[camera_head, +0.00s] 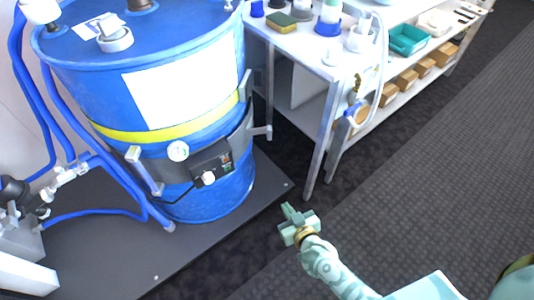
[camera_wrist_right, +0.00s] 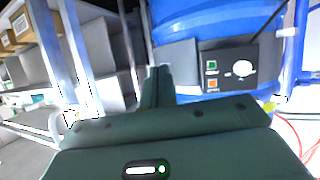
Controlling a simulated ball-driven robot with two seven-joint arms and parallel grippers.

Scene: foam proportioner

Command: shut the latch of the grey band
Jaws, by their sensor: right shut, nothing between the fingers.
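The grey band (camera_head: 240,138) wraps the lower part of the blue drum (camera_head: 215,190), below a yellow stripe. It carries a dark control box (camera_head: 212,163) with a white knob. A pale grey lever (camera_head: 262,131) sticks out from the band's right end. A pale bar-like handle (camera_head: 145,171) stands at its left. I cannot tell for sure which is the latch. My right gripper (camera_head: 291,214) is shut and empty, apart from the drum, in front of it and to the right.
A white shelf table (camera_head: 318,70) with bottles, a teal tray (camera_head: 407,39) and boxes stands at the right. Blue hoses (camera_head: 95,155) run down the drum's left. The drum stands on a dark platform (camera_head: 120,255). The carpet (camera_head: 420,170) at the right is clear.

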